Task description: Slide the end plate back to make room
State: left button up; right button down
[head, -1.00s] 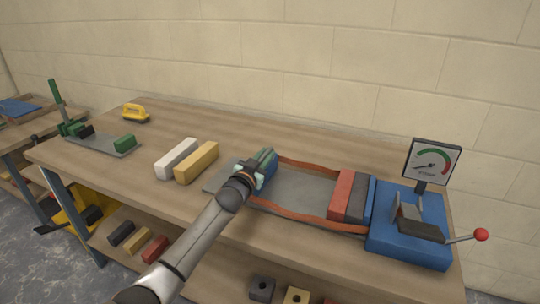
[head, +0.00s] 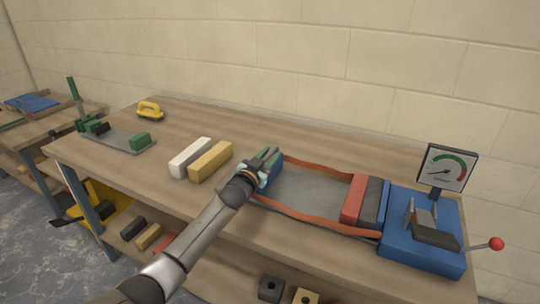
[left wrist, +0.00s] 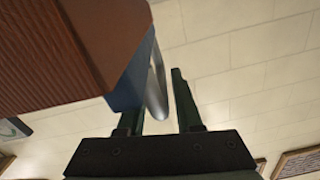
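The blue end plate (head: 271,176) stands at the left end of the grey bed (head: 312,190), partly hidden by my left gripper. Orange-brown straps (head: 308,164) run from it to the right along both sides of the bed. At the far end stand a red block (head: 354,199) and a dark block (head: 371,201) against the blue press (head: 420,243). My left gripper (head: 268,158) is at the end plate. In the left wrist view its fingers (left wrist: 158,112) are apart, with a grey rounded bar (left wrist: 156,80) between them. My right gripper is not in view.
A gauge (head: 446,167) and a red-knobbed lever (head: 496,243) stand at the right. A white bar (head: 190,157) and a tan bar (head: 210,162) lie left of the bed. A yellow-handled tool (head: 150,110) and a green fixture (head: 139,141) are farther left. The wall is behind.

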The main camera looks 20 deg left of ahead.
pick_arm(q)
jog(key=shift+o, duration=0.8)
jog(key=shift+s, duration=0.1)
jog(key=shift+s, duration=0.25)
jog(key=s+p, duration=0.1)
jog(key=s, duration=1)
jog(key=shift+s+a+p, duration=0.2)
jog(key=shift+s+p, duration=0.1)
jog(key=shift+s, duration=0.1)
